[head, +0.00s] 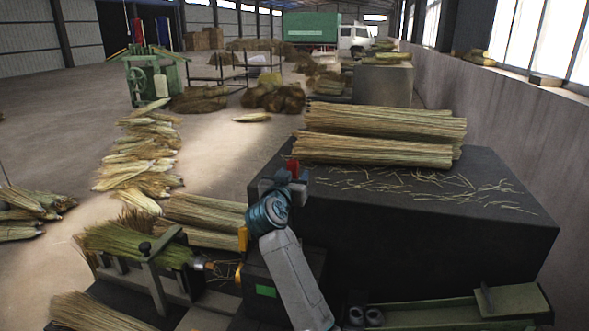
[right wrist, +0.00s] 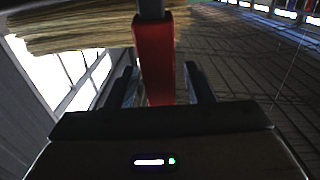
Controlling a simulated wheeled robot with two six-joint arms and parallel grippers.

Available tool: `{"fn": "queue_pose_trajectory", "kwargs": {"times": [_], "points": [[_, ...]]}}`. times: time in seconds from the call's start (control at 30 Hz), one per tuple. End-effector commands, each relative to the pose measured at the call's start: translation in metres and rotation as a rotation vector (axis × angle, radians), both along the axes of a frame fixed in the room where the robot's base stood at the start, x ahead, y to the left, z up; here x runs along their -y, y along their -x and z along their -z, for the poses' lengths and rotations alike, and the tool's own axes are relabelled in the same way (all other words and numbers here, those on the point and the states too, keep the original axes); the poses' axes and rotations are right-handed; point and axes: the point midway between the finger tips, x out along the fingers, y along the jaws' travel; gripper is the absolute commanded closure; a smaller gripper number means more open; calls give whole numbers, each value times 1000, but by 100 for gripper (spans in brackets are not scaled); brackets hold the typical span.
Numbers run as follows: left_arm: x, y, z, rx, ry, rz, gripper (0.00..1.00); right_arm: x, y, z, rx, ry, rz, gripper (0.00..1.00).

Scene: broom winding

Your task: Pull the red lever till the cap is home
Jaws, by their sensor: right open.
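The red lever (head: 293,168) shows as a small red piece at my right gripper (head: 291,182), near the left edge of the dark block. In the right wrist view the red lever (right wrist: 154,58) stands upright between the two dark fingers of my right gripper (right wrist: 161,80). The fingers are open, with a gap clearest on the lever's right side. A machine with a clamp (head: 152,268) holds a green straw bundle (head: 125,242), with an orange wire-like piece (head: 222,269) at its right end. I cannot make out the cap for certain. My left gripper is not in view.
A black block (head: 420,240) carries straw bundles (head: 375,135) and loose stalks at its back. A green trough (head: 450,312) stands at the lower right. More straw (head: 140,155) lies on the floor at left, before a green machine (head: 150,78). A wall runs along the right.

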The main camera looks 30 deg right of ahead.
Motion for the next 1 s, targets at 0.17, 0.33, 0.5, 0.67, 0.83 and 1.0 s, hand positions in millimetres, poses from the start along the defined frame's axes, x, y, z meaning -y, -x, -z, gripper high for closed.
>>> {"fn": "queue_pose_trajectory", "kwargs": {"times": [0.17, 0.33, 0.5, 0.67, 0.83, 1.0], "points": [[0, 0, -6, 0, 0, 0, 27, 12, -11, 0, -1, 1, 0, 53], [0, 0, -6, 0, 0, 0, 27, 15, -13, 1, 0, 0, 0, 53], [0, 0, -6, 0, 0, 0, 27, 15, -13, 1, 0, 0, 0, 55], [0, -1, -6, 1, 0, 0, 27, 15, -12, 1, 0, 0, 0, 86], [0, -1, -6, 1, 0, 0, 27, 14, -12, 1, 0, 0, 0, 100], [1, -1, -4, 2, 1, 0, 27, 14, -14, 1, 6, 8, -1, 100]]}}
